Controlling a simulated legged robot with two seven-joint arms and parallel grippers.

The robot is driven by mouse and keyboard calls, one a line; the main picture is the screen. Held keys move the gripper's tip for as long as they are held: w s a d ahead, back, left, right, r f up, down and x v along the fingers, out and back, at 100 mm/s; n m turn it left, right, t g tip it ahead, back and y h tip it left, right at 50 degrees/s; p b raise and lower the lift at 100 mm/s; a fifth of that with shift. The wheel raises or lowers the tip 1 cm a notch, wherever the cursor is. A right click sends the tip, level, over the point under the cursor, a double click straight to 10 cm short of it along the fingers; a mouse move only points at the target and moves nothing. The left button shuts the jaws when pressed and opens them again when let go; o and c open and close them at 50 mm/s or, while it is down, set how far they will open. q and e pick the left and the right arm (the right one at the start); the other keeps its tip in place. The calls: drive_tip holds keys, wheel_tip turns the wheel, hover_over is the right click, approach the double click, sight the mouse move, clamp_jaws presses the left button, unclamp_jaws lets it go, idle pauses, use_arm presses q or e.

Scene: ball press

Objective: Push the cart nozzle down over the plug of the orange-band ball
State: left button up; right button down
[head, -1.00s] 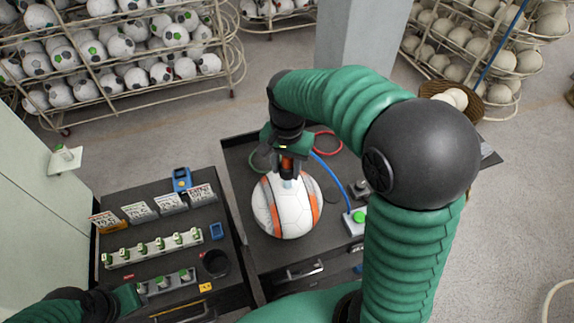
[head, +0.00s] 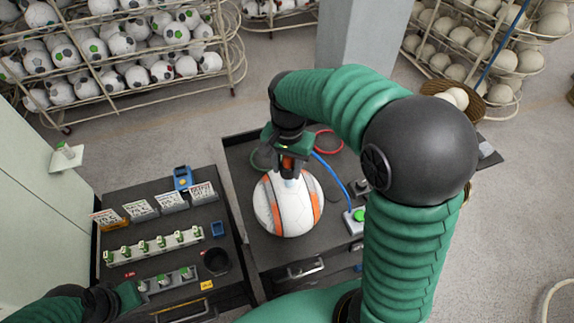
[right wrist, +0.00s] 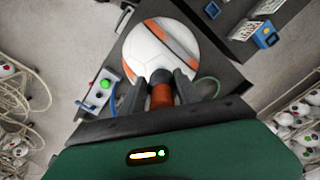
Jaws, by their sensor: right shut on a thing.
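The orange-band ball (head: 287,212), white with orange and dark bands, sits on the dark cart top (head: 265,252). My right gripper (head: 289,172) is above the ball, pointing down, shut on the cart nozzle (head: 291,166), which has an orange-red body. The nozzle's pale lower end is at the top of the ball; I cannot tell whether it touches or covers the plug, which is hidden. In the right wrist view the nozzle (right wrist: 161,95) is between the fingers, with the ball (right wrist: 165,50) beyond. My left gripper (head: 135,293) is at the lower left, beside a small rack; its fingers are unclear.
A control box with a green button (head: 358,216) and blue hose stands right of the ball. The left bench holds a rack of several green-topped fittings (head: 155,246), cards, a blue device (head: 182,178) and a dark cup (head: 216,261). Ball racks (head: 110,60) stand behind.

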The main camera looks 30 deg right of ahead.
sight(289, 168)
drive_tip(key=shift+d, duration=0.1)
drive_tip(key=shift+d, duration=0.2)
idle(0.4)
drive_tip(key=shift+p, duration=0.5)
idle(0.5)
drive_tip(key=shift+w+f+b, duration=0.1)
drive_tip(key=shift+f+b, duration=1.1)
drive_tip(key=shift+f, duration=0.7)
drive_tip(key=c, duration=0.8)
unclamp_jaws()
drive_tip(key=shift+r, duration=0.1)
